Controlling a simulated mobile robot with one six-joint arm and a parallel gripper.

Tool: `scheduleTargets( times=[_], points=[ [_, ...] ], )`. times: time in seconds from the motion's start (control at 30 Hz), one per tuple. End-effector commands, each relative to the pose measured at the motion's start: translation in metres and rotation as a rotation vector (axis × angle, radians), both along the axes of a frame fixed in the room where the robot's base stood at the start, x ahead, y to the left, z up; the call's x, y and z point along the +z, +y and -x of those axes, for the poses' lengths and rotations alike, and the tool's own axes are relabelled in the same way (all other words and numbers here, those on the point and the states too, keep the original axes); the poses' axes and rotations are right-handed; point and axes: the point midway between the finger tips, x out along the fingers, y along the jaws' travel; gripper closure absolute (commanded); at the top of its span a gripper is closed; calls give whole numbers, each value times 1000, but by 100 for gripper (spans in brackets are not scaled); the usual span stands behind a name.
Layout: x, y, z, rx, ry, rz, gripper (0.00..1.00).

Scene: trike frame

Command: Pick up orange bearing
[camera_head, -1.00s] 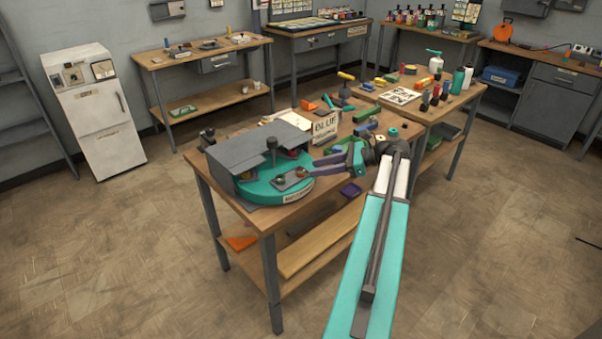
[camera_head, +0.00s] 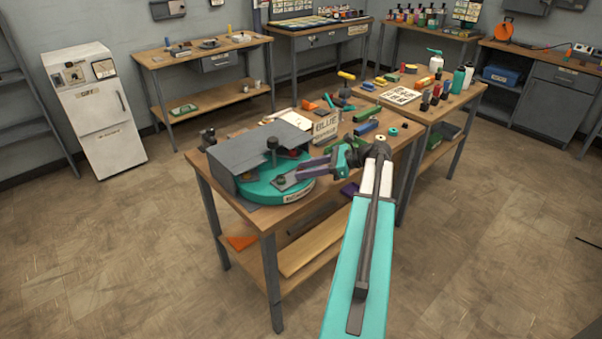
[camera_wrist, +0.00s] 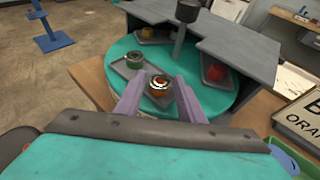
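The orange bearing (camera_wrist: 158,89), an orange-brown ring with a pale and dark centre, sits on a grey tray (camera_wrist: 129,70) on the teal turntable (camera_wrist: 117,46). In the head view my gripper (camera_head: 305,172) reaches over the right side of the turntable (camera_head: 262,193) and hides the bearing.
A grey cover (camera_head: 262,142) stands over the turntable's back half, with a dark post (camera_wrist: 181,42) at its edge. A red part (camera_wrist: 215,72) lies on another tray. A lettered sign (camera_head: 326,127) and loose blocks stand behind and right on the bench.

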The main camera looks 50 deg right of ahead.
Motion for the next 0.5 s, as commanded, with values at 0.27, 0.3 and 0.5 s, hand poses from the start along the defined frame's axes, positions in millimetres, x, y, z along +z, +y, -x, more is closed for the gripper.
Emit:
scheduleTargets(
  times=[0.27,0.3,0.5],
  points=[
    [0,0,0,-1,0,0,64],
    [0,-1,0,-1,0,0,69],
    [0,-1,1,-1,0,0,98]
  ],
)
